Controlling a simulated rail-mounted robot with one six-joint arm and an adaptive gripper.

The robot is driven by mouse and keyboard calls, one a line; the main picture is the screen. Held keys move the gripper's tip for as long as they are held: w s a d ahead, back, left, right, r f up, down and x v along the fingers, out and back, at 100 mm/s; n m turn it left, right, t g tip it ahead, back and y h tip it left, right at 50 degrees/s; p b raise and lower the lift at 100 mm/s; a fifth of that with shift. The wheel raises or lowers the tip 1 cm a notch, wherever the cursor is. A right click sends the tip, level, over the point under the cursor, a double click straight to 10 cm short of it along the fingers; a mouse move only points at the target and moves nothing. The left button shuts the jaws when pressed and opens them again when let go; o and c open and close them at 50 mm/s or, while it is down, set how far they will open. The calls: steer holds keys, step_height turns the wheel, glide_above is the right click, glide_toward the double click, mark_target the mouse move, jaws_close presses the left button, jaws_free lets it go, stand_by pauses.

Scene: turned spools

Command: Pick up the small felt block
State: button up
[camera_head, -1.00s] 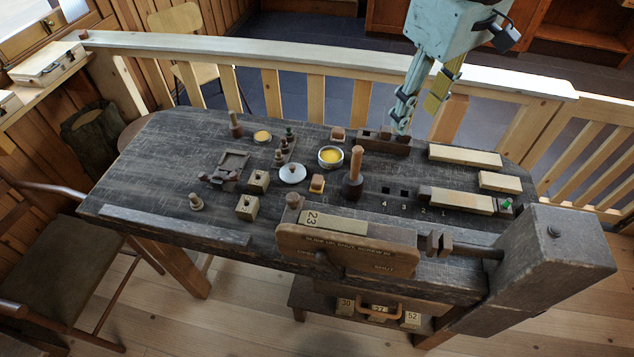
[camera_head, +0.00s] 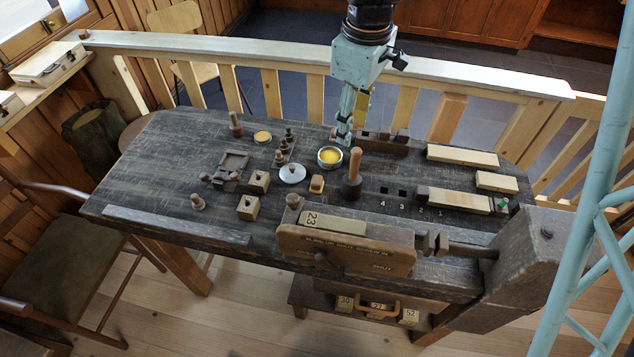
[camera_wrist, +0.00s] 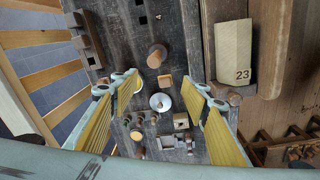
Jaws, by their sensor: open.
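A small block (camera_head: 317,184) with a brown top and yellow-orange base sits on the dark bench, between the white lid and the mallet. It looks like the felt block, but its material is too small to tell. In the wrist view it appears as a small tan block (camera_wrist: 165,80), between and beyond the fingers. My gripper (camera_head: 344,138) is open and empty, above the back of the bench, behind the block and apart from it. In the wrist view its yellow-padded fingers (camera_wrist: 160,86) are spread wide. Another small brown block (camera_head: 333,132) is partly hidden behind my gripper.
A mallet (camera_head: 355,172) stands upright right of the block. A white knobbed lid (camera_head: 291,173) lies left and a yellow-filled tin (camera_head: 330,157) behind. Drilled blocks (camera_head: 259,181) stand further left. A vise (camera_head: 345,249) and rail (camera_head: 300,58) border the bench.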

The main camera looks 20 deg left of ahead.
steer(key=w+a+f+n+p, duration=0.1)
steer(key=a+f+n, duration=0.2)
steer(key=a+f, duration=0.6)
step_height(320, 180, down, 3)
steer(key=shift+a+f+n+g, duration=0.1)
steer(key=shift+a+n+g, duration=0.2)
steer(key=shift+g, duration=0.1)
steer(key=shift+w+d+f, duration=0.1)
glide_above(317, 179)
steer(key=shift+f, duration=4.15)
steer(key=shift+f, duration=0.15)
steer(key=shift+f, duration=2.45)
steer(key=shift+c, duration=0.5)
steer(key=c, duration=0.9)
